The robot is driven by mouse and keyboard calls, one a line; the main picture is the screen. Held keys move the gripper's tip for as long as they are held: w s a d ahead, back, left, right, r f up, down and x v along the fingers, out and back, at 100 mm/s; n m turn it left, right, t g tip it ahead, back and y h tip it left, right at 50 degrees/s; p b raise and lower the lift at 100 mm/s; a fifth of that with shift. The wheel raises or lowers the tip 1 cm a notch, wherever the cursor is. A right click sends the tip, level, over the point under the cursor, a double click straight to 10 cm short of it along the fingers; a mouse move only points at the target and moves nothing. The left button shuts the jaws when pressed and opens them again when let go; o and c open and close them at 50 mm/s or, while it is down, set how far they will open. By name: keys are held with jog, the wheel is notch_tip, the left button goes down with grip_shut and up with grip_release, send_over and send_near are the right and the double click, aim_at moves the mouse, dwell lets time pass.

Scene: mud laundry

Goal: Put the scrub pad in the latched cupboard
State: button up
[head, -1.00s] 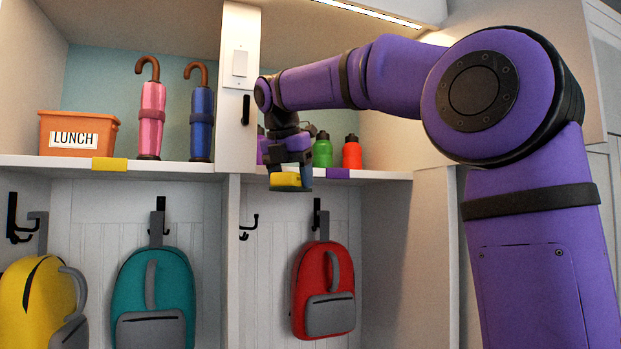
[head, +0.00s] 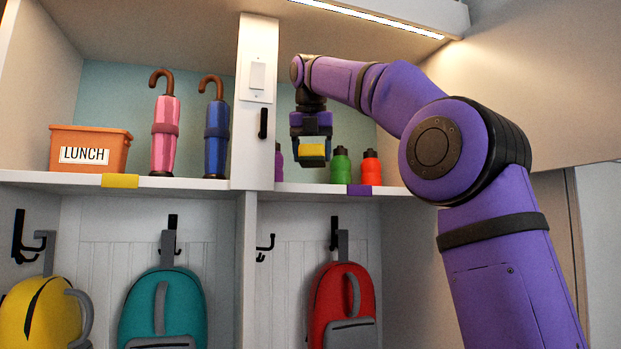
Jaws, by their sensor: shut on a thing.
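My gripper (head: 312,152) points down, shut on the scrub pad (head: 312,149), which shows yellow between the fingers. It is in front of the right upper compartment, a little above the shelf level. The right compartment (head: 352,128) is open at the front and holds several bottles. A white post with a black handle (head: 263,123) stands just left of my gripper. I cannot tell from this view whether that post belongs to the latched cupboard.
A green bottle (head: 340,166), an orange-red bottle (head: 371,168) and a purple bottle (head: 279,163) stand close behind my gripper. Left hold a lunch bin (head: 90,150), a pink umbrella (head: 165,135) and a blue umbrella (head: 216,138). Backpacks, including a red one (head: 342,295), hang below.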

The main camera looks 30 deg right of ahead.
jog(key=w+d, duration=0.1)
jog(key=w, duration=0.1)
jog(key=w+d, duration=0.1)
jog(key=w, duration=0.1)
jog(key=w+d, duration=0.1)
jog(key=w, duration=0.2)
jog(key=shift+f, duration=2.15)
jog(key=o, duration=1)
jog(key=shift+f, duration=0.1)
jog(key=shift+v, duration=2.7)
jog(key=s+a, duration=0.6)
jog(key=s, duration=0.3)
jog(key=shift+s+a, duration=0.25)
jog(key=shift+s, duration=0.15)
jog(key=shift+f, duration=0.1)
